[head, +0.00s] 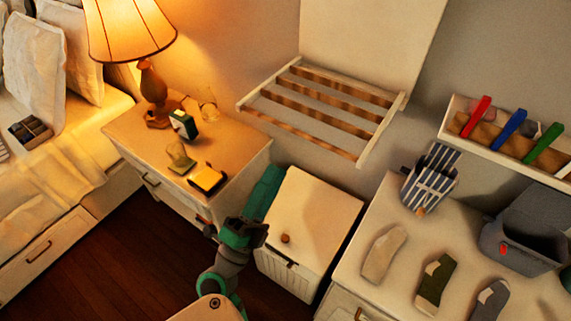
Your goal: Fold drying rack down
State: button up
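The drying rack (300,134) is on the back wall in the upper middle of the head view. It has a pale frame with several brown wooden slats. It sticks out from the wall, swung down flat or nearly so, below a white upright panel (370,35). Nothing lies on the slats. My teal and grey arm reaches up from the bottom, and its far end, with my gripper (268,185), is below and to the left of the rack, apart from it. The fingers cannot be made out, so whether they are open is unclear.
A nightstand (235,160) with a lit lamp (130,30) and small items stands left of my arm. A white hamper-like box (318,215) is right beside it. A dresser (385,285) with socks and bins, and a wall shelf (545,172), are at right. Space under the rack is narrow.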

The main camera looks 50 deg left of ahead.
jog(key=shift+s+d, duration=0.2)
jog(key=shift+s, duration=0.4)
jog(key=shift+s+d, duration=0.2)
jog(key=shift+s, duration=0.35)
